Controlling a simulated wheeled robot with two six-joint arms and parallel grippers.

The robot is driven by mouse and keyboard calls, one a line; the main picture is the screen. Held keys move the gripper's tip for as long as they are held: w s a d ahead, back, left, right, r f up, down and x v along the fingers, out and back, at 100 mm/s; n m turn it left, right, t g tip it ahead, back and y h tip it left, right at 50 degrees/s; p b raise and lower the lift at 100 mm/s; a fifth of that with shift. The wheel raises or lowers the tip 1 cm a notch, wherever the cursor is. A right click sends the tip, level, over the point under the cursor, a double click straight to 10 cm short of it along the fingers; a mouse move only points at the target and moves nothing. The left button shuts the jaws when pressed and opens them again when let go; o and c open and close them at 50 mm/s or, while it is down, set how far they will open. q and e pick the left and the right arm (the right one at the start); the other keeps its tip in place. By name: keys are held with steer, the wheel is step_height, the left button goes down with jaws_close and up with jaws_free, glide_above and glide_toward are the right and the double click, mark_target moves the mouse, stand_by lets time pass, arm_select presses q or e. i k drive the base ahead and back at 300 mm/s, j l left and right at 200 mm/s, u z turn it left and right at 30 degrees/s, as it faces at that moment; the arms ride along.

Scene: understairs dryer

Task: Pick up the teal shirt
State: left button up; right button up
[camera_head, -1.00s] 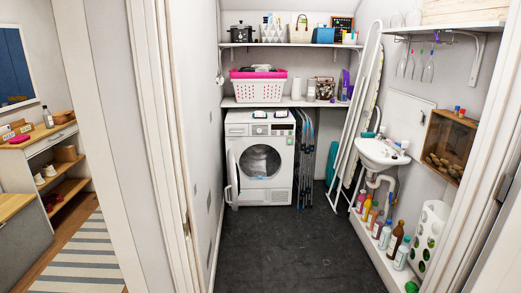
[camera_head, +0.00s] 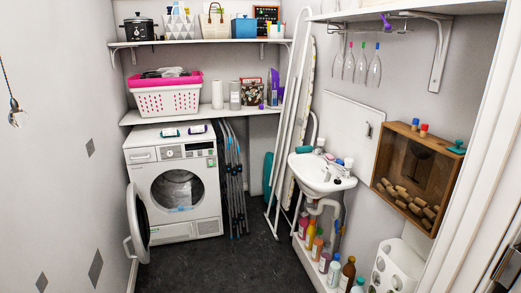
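I cannot clearly make out a teal shirt. The white front-loading dryer (camera_head: 152,153) stands at the back left with its round door (camera_head: 139,222) swung open to the left. Something pale with a bluish tint (camera_head: 178,194) shows inside the drum, too unclear to name. A pink-rimmed white laundry basket (camera_head: 166,100) on the shelf above holds dark and grey cloth (camera_head: 172,72). A flat teal item (camera_head: 267,172), partly hidden, stands behind the ironing board. Neither of my grippers is in view.
Folded racks (camera_head: 233,180) stand right of the dryer. The white ironing board (camera_head: 295,130) leans beside the sink (camera_head: 322,175). Bottles (camera_head: 325,262) line a low ledge at right. A wooden cork box (camera_head: 420,178) hangs on the right wall. The dark floor (camera_head: 215,268) is clear.

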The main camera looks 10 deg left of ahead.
mark_target(169, 132)
steer(key=i+j+u, duration=0.1)
steer(key=i+u, duration=0.25)
steer(key=i, duration=0.5)
steer(key=i+l+u, duration=0.15)
steer(key=i+u, duration=0.15)
steer(key=i, duration=0.55)
